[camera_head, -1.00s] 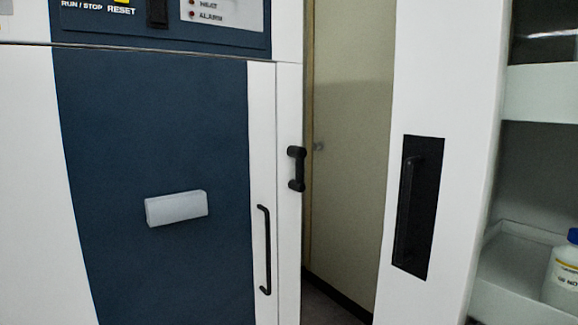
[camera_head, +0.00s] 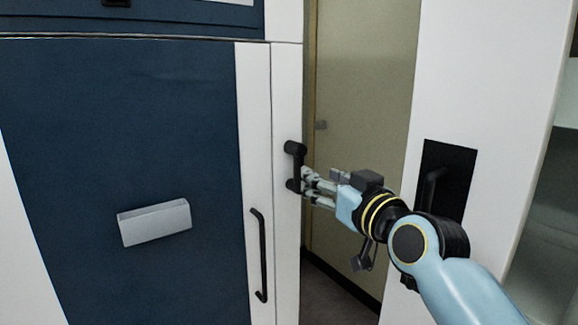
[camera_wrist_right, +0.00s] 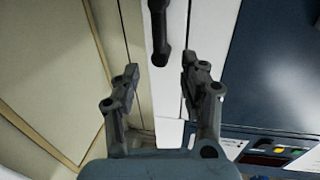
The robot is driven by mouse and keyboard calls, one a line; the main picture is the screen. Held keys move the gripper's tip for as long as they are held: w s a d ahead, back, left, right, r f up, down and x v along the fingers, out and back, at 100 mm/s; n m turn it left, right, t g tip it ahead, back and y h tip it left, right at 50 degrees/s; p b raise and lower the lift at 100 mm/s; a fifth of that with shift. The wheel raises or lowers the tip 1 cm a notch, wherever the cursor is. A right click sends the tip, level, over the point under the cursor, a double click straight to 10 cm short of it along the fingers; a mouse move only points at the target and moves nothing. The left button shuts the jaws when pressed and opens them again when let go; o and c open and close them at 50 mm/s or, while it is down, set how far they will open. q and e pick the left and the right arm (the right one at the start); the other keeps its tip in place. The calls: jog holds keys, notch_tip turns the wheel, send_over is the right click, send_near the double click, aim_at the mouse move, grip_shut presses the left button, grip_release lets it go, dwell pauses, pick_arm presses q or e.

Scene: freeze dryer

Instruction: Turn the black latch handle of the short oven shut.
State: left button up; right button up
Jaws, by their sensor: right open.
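The black latch handle (camera_head: 294,160) is a short upright bar with thick ends on the right edge of the oven's white front. The oven (camera_head: 110,120) has a dark blue door and white trim. My right gripper (camera_head: 305,182) comes in from the right, with its fingertips at the lower end of the latch. In the right wrist view, the open right gripper (camera_wrist_right: 160,68) has one finger on either side, and the latch handle (camera_wrist_right: 158,25) lies at the top between and beyond the fingertips. I cannot tell whether they touch. My left gripper is out of view.
A long, thin black door handle (camera_head: 260,255) is left of the latch. A grey-white block (camera_head: 155,222) is on the blue door. A white cabinet (camera_head: 505,100) with a recessed dark handle stands at the right. A narrow gap shows a beige door (camera_head: 365,90) behind.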

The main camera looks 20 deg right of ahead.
aim_at(300, 165)
jog(key=w, duration=0.3)
jog(key=w+a, duration=0.1)
jog(key=w, duration=0.6)
jog(key=shift+w+a+f, duration=0.1)
jog(key=shift+a, duration=0.15)
jog(key=shift+a, duration=0.2)
jog(key=c, duration=0.8)
grip_shut()
